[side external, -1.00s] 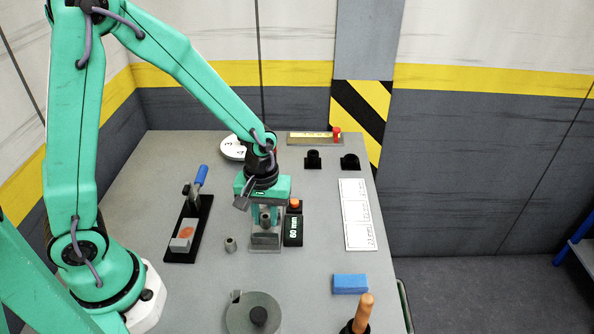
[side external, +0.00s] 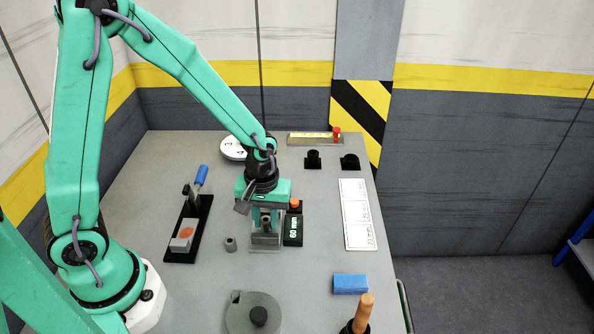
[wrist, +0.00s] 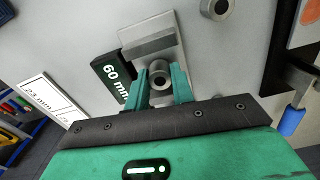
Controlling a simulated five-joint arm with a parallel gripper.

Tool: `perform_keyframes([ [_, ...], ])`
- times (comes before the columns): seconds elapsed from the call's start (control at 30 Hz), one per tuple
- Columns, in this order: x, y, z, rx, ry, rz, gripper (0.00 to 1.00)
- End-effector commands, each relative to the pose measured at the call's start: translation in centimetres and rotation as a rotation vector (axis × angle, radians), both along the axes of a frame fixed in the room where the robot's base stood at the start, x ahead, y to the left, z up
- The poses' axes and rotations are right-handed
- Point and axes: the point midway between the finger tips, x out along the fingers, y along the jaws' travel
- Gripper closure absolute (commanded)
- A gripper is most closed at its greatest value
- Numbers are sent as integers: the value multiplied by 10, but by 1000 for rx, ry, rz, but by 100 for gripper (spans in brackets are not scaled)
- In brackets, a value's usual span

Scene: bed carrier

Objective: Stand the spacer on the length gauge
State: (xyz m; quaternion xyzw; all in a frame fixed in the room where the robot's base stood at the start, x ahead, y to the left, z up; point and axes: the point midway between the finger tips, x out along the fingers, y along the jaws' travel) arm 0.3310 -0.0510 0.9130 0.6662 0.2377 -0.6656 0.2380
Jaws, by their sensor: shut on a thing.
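The length gauge is a grey metal plate with a raised block (side external: 266,244), beside a black box marked "60 mm" (side external: 293,230). In the wrist view the gauge's plate (wrist: 150,28) and the black box (wrist: 112,73) lie just beyond my fingers. My gripper (side external: 266,222) is shut on the spacer, a short grey tube with a hole through its middle. The spacer (wrist: 160,76) is upright between the two green fingers, over the gauge's plate. I cannot tell whether its lower end touches the plate.
A second grey tube (side external: 230,244) stands on the table left of the gauge. A toggle clamp with a blue handle (side external: 200,177) is further left. A round grey plate with a black knob (side external: 255,315), a blue block (side external: 350,284) and a white label strip (side external: 357,215) lie around.

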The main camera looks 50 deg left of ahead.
Motion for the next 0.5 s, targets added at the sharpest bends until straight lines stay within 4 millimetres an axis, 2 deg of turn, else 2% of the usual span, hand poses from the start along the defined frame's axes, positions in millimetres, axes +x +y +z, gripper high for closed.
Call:
perform_keyframes([
  [0.37, 0, 0, -6, 0, 1, 0, 100],
  [0.4, 0, 0, -6, 0, 1, 0, 74],
  [0.5, 0, 0, -6, 0, 1, 0, 55],
])
